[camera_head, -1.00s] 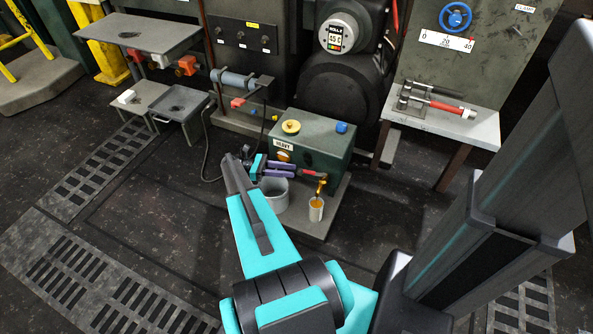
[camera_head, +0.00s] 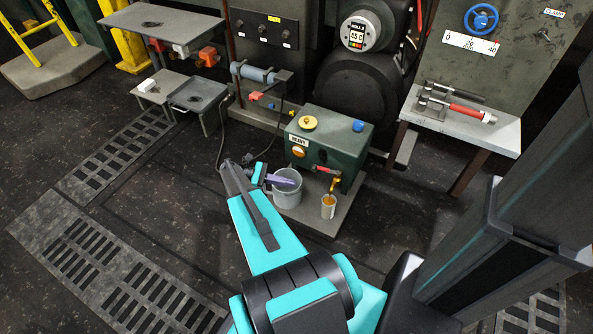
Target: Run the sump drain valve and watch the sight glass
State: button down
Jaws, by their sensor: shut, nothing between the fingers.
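A dark green sump box (camera_head: 345,140) with a HEAVY label stands low on a grey base. A round orange sight glass (camera_head: 299,151) is on its front. The drain valve (camera_head: 325,169) has a red handle and a brass spout above a small cup (camera_head: 328,212) with amber liquid inside. I cannot tell whether liquid is running from the spout. My gripper (camera_head: 296,181) has purple fingers, shut and empty, left of the valve and apart from its handle. The fingers show over a grey bucket (camera_head: 288,198) and hide part of its rim.
A yellow cap (camera_head: 308,122) and a blue knob (camera_head: 357,126) sit on top of the box. Small tables (camera_head: 197,92) stand at the back left. The floor at left, with grates (camera_head: 120,160), is clear.

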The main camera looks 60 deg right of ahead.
jog(key=s+a+f+m+t+y, duration=0.2)
jog(key=a+t, duration=0.1)
jog(key=a, duration=1.4)
jog(key=s+a+f+m+t+y, duration=0.2)
jog(key=a+f+t, duration=0.1)
jog(key=a, duration=1.4)
jog(key=s+a+f+m+t+y, duration=0.2)
jog(key=a+f+t, duration=0.1)
jog(key=a, duration=1.4)
jog(key=shift+s+t, duration=0.15)
jog(key=shift+t, duration=0.35)
jog(key=shift+d, duration=0.1)
